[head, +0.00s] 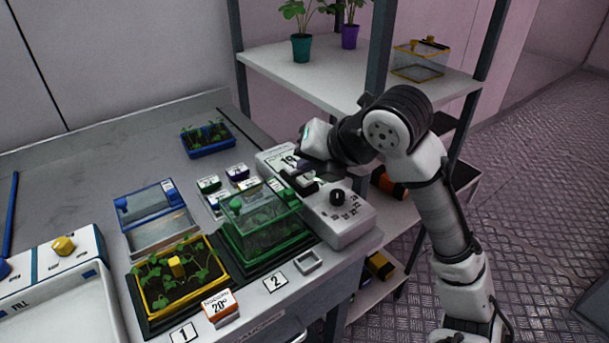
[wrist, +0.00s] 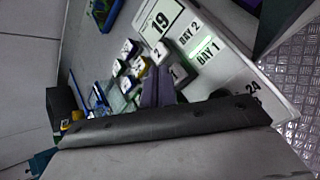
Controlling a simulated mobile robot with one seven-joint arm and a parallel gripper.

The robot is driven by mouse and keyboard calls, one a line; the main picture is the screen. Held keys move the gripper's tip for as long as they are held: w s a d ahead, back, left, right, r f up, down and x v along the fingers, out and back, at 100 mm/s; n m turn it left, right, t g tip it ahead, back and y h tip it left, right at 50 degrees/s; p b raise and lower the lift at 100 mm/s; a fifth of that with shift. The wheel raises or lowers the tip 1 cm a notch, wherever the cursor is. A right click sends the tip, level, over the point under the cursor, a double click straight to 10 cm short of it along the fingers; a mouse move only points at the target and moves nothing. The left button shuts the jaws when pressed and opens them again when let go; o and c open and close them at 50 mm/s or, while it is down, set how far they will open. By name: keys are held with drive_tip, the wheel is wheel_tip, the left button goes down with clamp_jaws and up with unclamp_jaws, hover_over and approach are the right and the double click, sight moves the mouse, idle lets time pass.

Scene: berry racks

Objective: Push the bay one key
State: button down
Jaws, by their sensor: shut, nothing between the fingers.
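The white control box (head: 345,228) stands at the right of the bench, with a display reading 19 and a black knob (head: 337,196). In the wrist view, the labels BAY 2 (wrist: 189,33) and BAY 1 (wrist: 207,53) show on its top; BAY 1 looks greenish. The key marked 1 (wrist: 179,73) sits beside the BAY 1 label, and the key marked 2 (wrist: 157,53) is nearby. My gripper (wrist: 159,85) is shut and empty, its fingertips close to key 1. I cannot tell if they touch it. In the head view, my gripper (head: 300,179) is over the box and partly hides it.
A green tray with a clear lid (head: 262,212) stands close beside the box. A yellow planted tray (head: 178,300) is in bay 1, with an orange tag (head: 221,308) in front. Several small tags (head: 210,185) lie behind. A shelf (head: 320,75) rises behind my arm.

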sight(309, 181)
drive_tip(key=shift+r+p, duration=1.85)
drive_tip(key=shift+r, duration=1.05)
